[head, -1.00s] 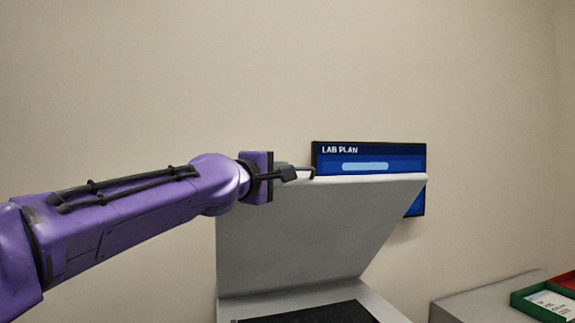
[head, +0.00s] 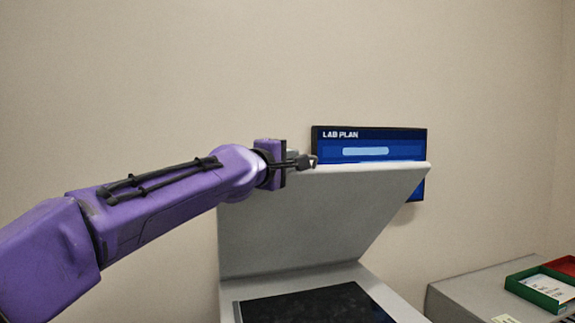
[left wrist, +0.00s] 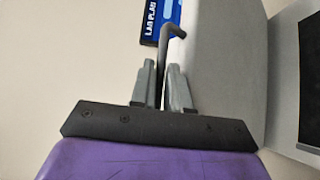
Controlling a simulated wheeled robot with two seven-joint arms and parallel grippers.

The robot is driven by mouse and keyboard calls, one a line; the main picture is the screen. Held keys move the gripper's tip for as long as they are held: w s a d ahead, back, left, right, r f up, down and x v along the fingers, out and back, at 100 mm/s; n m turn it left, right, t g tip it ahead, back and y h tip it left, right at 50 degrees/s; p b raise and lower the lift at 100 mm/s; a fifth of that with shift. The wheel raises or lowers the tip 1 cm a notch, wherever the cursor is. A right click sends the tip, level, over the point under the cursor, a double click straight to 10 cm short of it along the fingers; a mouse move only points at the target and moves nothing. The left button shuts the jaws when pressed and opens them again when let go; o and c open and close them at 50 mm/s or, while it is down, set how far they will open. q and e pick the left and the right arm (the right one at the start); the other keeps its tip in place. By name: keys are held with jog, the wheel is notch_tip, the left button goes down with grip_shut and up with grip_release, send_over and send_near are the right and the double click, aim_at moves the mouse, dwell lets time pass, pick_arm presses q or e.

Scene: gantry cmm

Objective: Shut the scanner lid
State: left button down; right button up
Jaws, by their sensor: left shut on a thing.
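The scanner lid (head: 310,220) is a light grey panel. It stands open, tilted up above the scanner's dark glass bed (head: 310,303). My left gripper (head: 310,161) is at the lid's raised edge and covers part of it. In the left wrist view, my left gripper (left wrist: 161,82) is shut on a thin bent bar (left wrist: 166,38), which looks like the lid's handle. The bar's end bends toward the lid's edge, and the lid (left wrist: 220,60) lies right beside the fingers. My right gripper is not in view.
A blue "LAB PLAN" display (head: 375,143) on the wall is partly hidden behind the lid. A grey side table (head: 470,294) at the right holds a green tray (head: 520,287) with papers and a red tray (head: 567,263). The space left of the lid shows bare wall.

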pick_arm(q)
jog(key=s+d+f+m+t+h+b, duration=0.1)
jog(key=s+d+f+b, duration=0.1)
jog(key=s+f+b, duration=0.6)
jog(key=s+d+f+m+t+b, duration=0.1)
jog(key=s+d+f+m+b, duration=0.1)
jog(key=s+f+b, duration=0.7)
notch_tip(320, 180, down, 6)
jog(key=d+b, duration=0.1)
jog(key=b, duration=0.6)
jog(key=shift+s+d+h+b, duration=0.3)
jog(key=shift+d+h, duration=0.05)
jog(key=shift+h, duration=0.05)
jog(key=c, duration=1.5)
grip_release()
jog(key=shift+o, duration=0.2)
jog(key=shift+w, duration=0.1)
